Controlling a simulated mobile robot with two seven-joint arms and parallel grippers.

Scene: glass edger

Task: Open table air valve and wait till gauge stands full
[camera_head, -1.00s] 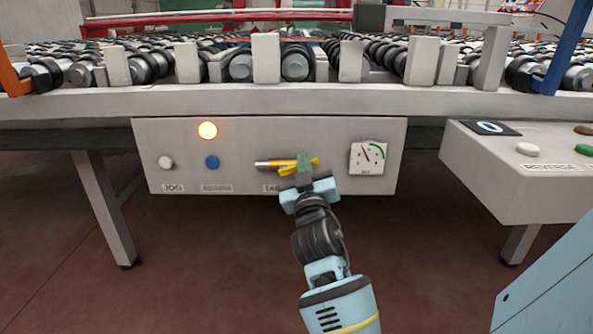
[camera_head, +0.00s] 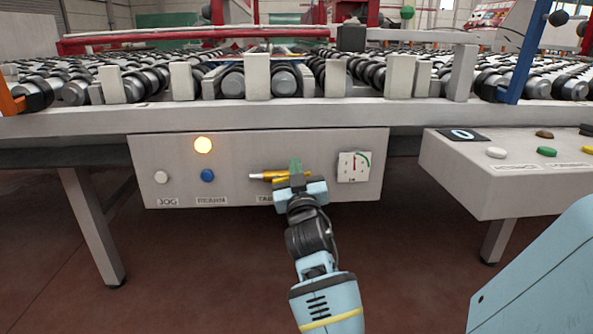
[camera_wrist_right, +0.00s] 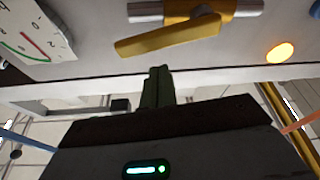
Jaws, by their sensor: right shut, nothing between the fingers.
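The table air valve is a silver pipe with a yellow lever (camera_head: 272,176) on the grey panel under the roller table. The lever (camera_wrist_right: 166,38) lies nearly along the pipe (camera_wrist_right: 148,10) in the right wrist view, slightly tilted. The square white gauge (camera_head: 354,167) is right of the valve; its red needle points about straight up, short of the green arc at upper right. The gauge (camera_wrist_right: 36,28) is partly cut off in the wrist view. My right gripper (camera_head: 295,164) is shut and empty, its fingertips (camera_wrist_right: 158,70) close to the lever, seemingly apart. My left gripper is out of view.
The panel (camera_head: 320,145) also carries a lit amber lamp (camera_head: 203,145), a white button (camera_head: 161,177) and a blue button (camera_head: 207,175). A grey control box (camera_head: 470,180) juts out at right. Floor below is clear.

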